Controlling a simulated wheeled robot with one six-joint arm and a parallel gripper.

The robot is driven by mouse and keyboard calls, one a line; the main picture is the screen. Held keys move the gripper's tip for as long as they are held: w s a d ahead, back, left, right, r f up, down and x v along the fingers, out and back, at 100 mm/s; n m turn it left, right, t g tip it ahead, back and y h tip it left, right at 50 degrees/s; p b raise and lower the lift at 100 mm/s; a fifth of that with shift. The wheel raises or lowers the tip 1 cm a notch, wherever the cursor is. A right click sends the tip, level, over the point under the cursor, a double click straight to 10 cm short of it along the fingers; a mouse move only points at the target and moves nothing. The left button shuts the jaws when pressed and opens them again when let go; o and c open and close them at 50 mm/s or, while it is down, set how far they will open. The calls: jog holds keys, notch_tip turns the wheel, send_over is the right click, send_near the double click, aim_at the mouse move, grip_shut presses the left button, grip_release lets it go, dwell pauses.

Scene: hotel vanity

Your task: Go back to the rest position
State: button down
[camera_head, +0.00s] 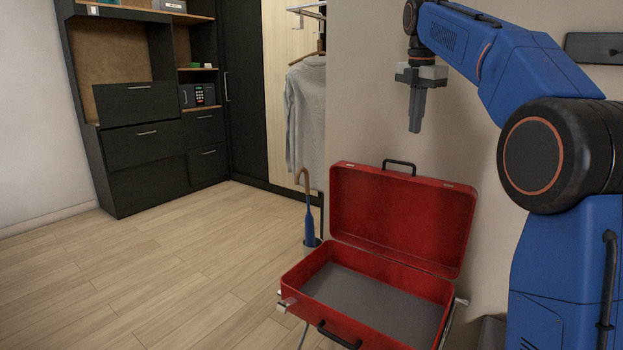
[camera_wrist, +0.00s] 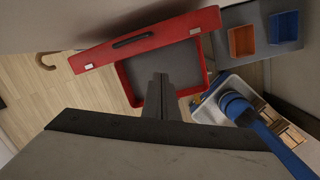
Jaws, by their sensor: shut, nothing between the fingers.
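My gripper (camera_head: 415,128) is shut and empty, pointing down in front of the wall. It hangs above the raised lid of an open red suitcase (camera_head: 401,219). In the wrist view the closed fingers (camera_wrist: 161,80) show over the suitcase (camera_wrist: 150,45). The suitcase's grey inside is visible and looks empty in both views. My blue arm reaches in from the right in the head view.
An umbrella (camera_head: 308,222) with a curved handle stands in a holder left of the suitcase. A black cabinet (camera_head: 140,147) and a grey garment (camera_head: 305,115) are farther back. Orange (camera_wrist: 242,41) and blue (camera_wrist: 284,27) bins sit at right in the wrist view. The wooden floor at left is clear.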

jog(key=s+f+m+t, duration=0.1)
jog(key=s+f+m, duration=0.3)
jog(key=s+m, duration=0.55)
jog(key=s+f+m+t, duration=0.2)
jog(key=s+f+m, duration=1.2)
jog(key=s+f, duration=1.6)
jog(key=s, duration=0.3)
jog(key=shift+s+d+f+y, duration=0.15)
jog(key=shift+d+f+y, duration=0.15)
jog(key=shift+d+f, duration=0.1)
